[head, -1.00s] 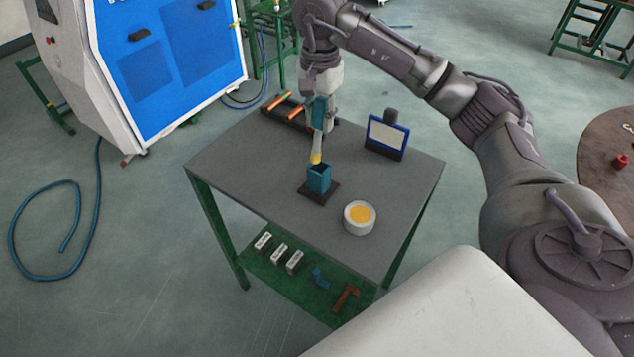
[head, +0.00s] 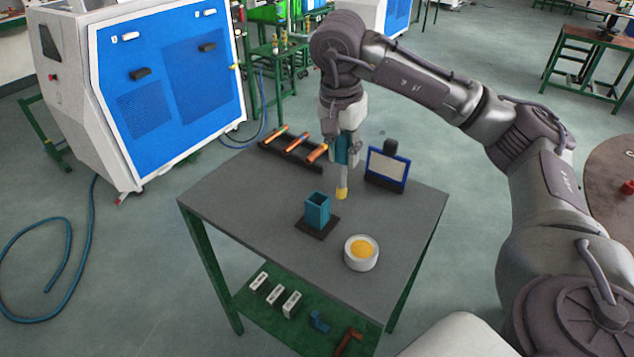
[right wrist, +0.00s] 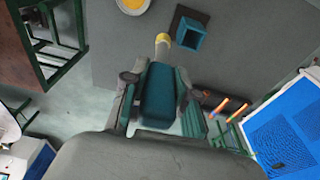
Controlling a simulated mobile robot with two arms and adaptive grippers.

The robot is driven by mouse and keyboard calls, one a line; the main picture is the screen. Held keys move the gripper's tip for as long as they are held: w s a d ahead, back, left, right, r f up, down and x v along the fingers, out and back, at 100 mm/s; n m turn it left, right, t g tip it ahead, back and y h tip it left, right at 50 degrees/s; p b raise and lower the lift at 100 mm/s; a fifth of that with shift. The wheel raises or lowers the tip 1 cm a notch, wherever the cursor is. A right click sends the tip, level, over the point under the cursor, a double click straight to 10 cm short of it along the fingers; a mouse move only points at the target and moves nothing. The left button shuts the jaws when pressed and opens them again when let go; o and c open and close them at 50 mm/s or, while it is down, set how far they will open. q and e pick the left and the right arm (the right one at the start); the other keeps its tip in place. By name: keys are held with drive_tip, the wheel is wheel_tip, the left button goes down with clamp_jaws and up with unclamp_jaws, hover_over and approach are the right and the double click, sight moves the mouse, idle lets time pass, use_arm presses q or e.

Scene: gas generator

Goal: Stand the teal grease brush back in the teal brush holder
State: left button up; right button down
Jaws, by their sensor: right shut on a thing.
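The teal grease brush is held in my right gripper (head: 345,155), which is shut on its teal handle. The brush (right wrist: 157,95) hangs upright with its yellow-tipped bristle end (head: 341,193) pointing down, above the table. The teal brush holder (head: 318,210) is a square open-topped box on a dark base plate, standing on the grey table. The brush tip is to the right of the holder and behind it, apart from it. In the right wrist view the holder (right wrist: 190,36) shows beyond the tip, its opening empty. My left gripper is not in view.
A white bowl of yellow grease (head: 361,253) stands in front of the holder to the right. A blue-framed panel (head: 387,168) stands at the table's right back. A dark rack with orange-handled tools (head: 293,148) lies at the back edge. The table's left part (head: 235,195) is clear.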

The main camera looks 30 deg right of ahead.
drive_tip(key=w+a+f+p, duration=0.2)
drive_tip(key=w+f, duration=0.2)
drive_tip(key=f, duration=0.3)
drive_tip(key=shift+w+a, duration=0.25)
drive_tip(key=shift+w, duration=0.15)
drive_tip(key=shift+f, duration=0.15)
drive_tip(key=shift+f+b, duration=0.4)
drive_tip(key=shift+f, duration=0.15)
drive_tip(key=c, duration=0.9)
unclamp_jaws()
drive_tip(key=shift+r, duration=0.1)
